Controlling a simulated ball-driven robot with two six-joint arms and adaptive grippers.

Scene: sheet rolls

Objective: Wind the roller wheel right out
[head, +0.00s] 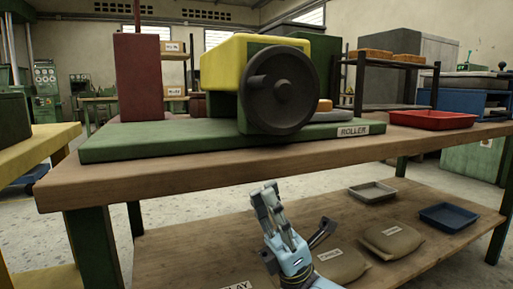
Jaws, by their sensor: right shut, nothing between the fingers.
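The roller wheel (281,90) is a dark round handwheel with a small hub knob. It sits on the front of a yellow and green machine housing (222,75). The machine stands on a green base plate (160,141) on the wooden workbench, next to a label reading ROLLER (353,130). My right gripper (264,190) is light blue and grey, below the bench top's front edge and in front of the lower shelf. It is shut and empty, pointing up, well below the wheel and apart from it. My left gripper is not in view.
The bench top's front edge (230,173) lies between my right gripper and the wheel. A dark red block (142,78) stands left of the machine. A red tray (433,120) sits to the right. The lower shelf holds sacks (391,238) and a blue tray (448,217).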

